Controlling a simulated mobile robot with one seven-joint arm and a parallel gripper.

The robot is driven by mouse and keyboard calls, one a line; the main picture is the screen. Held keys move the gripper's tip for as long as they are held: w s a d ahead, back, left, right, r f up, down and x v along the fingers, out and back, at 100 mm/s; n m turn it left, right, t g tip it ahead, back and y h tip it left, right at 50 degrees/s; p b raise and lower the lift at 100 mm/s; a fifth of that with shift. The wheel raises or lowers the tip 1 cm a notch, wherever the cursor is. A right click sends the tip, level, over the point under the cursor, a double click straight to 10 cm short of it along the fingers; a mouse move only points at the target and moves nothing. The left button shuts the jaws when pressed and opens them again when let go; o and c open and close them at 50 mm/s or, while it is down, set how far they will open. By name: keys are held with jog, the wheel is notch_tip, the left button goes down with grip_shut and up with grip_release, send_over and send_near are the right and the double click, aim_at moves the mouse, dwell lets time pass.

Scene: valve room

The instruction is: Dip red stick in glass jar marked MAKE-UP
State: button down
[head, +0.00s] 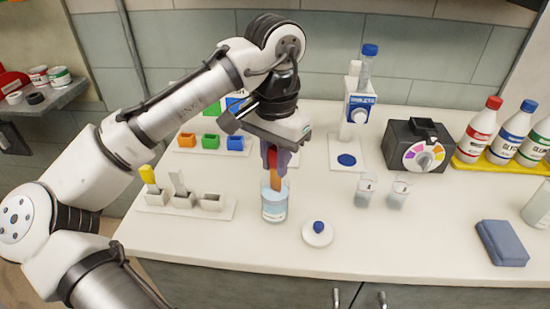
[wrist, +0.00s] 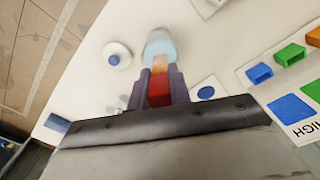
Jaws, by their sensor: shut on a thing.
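My gripper (head: 272,158) points down over the bench, shut on a red stick (wrist: 159,92) with a paler orange lower part. The stick also shows below the fingers in the head view (head: 276,181). A glass jar (head: 274,209) of pale blue liquid stands directly below the gripper; its label is too small to read. The stick's lower end overlaps the jar's mouth in the head view. In the wrist view it reaches the near edge of the jar (wrist: 160,43). I cannot tell whether the tip touches the liquid.
A white lid with a blue knob (head: 317,233) lies right of the jar. A stick holder (head: 222,211) at left has yellow and pale sticks and an empty slot. Two small cups (head: 365,190) (head: 398,193) stand right. A blue sponge (head: 502,243) lies far right; the front bench is clear.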

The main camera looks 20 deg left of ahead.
jog(key=shift+r+p, duration=2.85)
jog(key=shift+r, duration=0.4)
